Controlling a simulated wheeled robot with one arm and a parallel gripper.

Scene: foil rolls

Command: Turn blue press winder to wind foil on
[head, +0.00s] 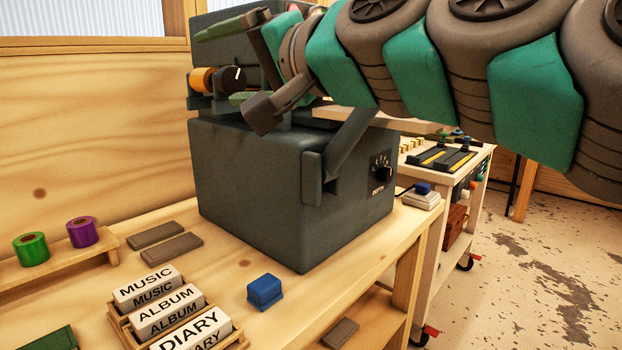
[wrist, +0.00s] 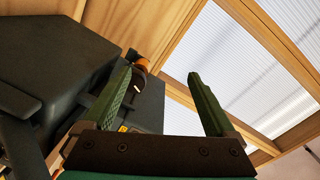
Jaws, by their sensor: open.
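The press (head: 255,180) is a large dark slate, blue-grey machine on the wooden bench; its side also shows in the wrist view (wrist: 60,50). High on its left side is an orange-gold foil roll (head: 203,80) with a dark round winder knob (head: 232,78) bearing a white mark. In the wrist view the roll (wrist: 138,61) and the knob (wrist: 141,84) show just beyond the left finger, which partly covers them. My gripper (head: 216,67) is open and empty, its green fingers wide apart. In the head view the knob appears between them; contact cannot be told.
A lever arm (head: 345,145) and a depth dial (head: 382,168) are on the press. Green (head: 31,248) and purple (head: 82,232) rolls sit on a rack at left. Labelled blocks (head: 165,310) and a small blue block (head: 265,291) lie in front. A wooden wall stands behind.

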